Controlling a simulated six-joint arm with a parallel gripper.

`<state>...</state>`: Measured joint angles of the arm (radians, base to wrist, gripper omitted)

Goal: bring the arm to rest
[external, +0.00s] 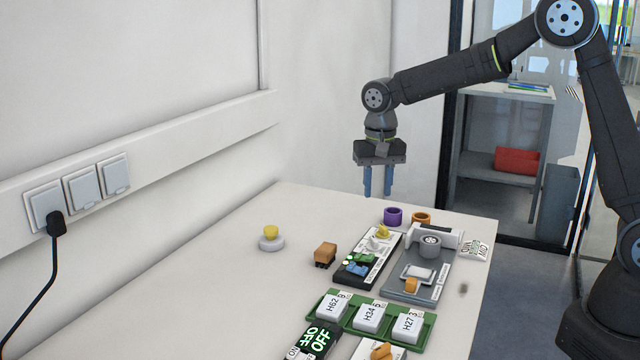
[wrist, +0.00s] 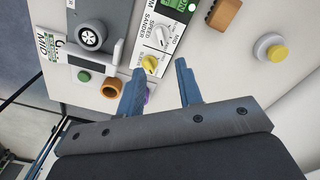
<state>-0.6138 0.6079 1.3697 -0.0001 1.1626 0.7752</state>
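My gripper (external: 376,182) hangs from my arm above the back end of the white table (external: 215,285), with its blue fingers pointing down. In the wrist view the two fingers (wrist: 160,88) stand apart with nothing between them, so the gripper is open and empty. A yellow knob (wrist: 150,63) on the speed sander panel shows just past the fingertips in that view. The fingers touch nothing that I can see.
Below my gripper are a purple ring (external: 393,216), an orange ring (external: 421,218), the sander panel (external: 352,272) and a grey machine (external: 420,288). A yellow-topped button (external: 271,236) and a brown block (external: 325,254) stand left. Green trays (external: 388,335) lie in front.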

